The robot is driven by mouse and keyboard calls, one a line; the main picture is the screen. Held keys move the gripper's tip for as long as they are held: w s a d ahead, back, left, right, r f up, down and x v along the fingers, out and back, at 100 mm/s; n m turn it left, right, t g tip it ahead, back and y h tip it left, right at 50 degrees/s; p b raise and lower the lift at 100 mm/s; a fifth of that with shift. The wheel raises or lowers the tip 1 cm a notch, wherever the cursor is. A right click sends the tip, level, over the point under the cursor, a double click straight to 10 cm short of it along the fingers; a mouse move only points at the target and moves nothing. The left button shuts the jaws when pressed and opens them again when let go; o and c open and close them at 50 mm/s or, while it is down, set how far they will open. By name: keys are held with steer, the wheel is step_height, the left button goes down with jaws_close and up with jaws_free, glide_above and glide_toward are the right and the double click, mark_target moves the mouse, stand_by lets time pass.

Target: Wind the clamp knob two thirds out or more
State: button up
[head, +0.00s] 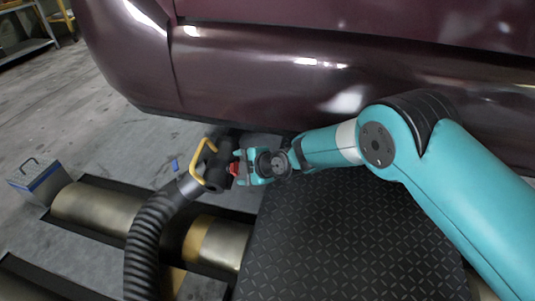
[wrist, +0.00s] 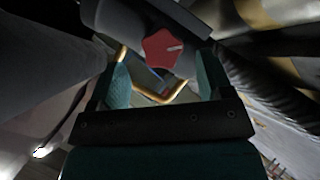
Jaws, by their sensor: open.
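The red clamp knob (wrist: 162,48) is star-shaped with a pale mark, and sits on the dark fitting at the hose end. In the head view the knob (head: 234,168) shows only as a small red patch beside my gripper (head: 240,166). In the wrist view my gripper (wrist: 160,85) is open, with one teal finger to each side and the knob ahead, between the finger lines. Whether the fingers touch the knob cannot be told. The yellow handle (head: 202,160) rises from the fitting; part of it shows between the fingers in the wrist view (wrist: 150,95).
A black corrugated hose (head: 146,235) curves down from the fitting. The maroon car body (head: 330,75) hangs close above. Metal rollers (head: 95,209) lie in the floor, beside a black tread plate (head: 340,240). A grey-blue box (head: 40,180) stands at the left.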

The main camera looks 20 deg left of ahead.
steer(key=p+v, duration=0.5)
steer(key=v, duration=0.9)
steer(key=shift+p, duration=0.4)
steer(key=shift+r, duration=0.2)
steer(key=s+d+r+m+h+p, duration=0.1)
steer(key=d+r+m, duration=0.25)
steer(key=r, duration=0.35)
steer(key=s+d+r+m+g+h+p, duration=0.1)
steer(key=s+d+r+m+p, duration=0.1)
steer(key=d+r, duration=0.35)
steer(key=s+d+r+m+p, duration=0.1)
steer(key=d+r+m, duration=0.1)
steer(key=r, duration=0.7)
steer(key=s+d+r+m+g+h+p, duration=0.1)
steer(key=s+d+r+m+h+p, duration=0.1)
steer(key=s+d+r+m, duration=0.6)
steer(key=s+d+r+m+g+h+p, duration=0.15)
steer(key=s+d+r+m+p, duration=0.35)
steer(key=s+d, duration=0.55)
step_height(320, 180, up, 38)
steer(key=a+p, duration=0.1)
steer(key=p, duration=3.3)
steer(key=shift+f+n+h+p, duration=0.15)
steer(key=shift+n+h+p, duration=0.2)
steer(key=shift+n, duration=0.1)
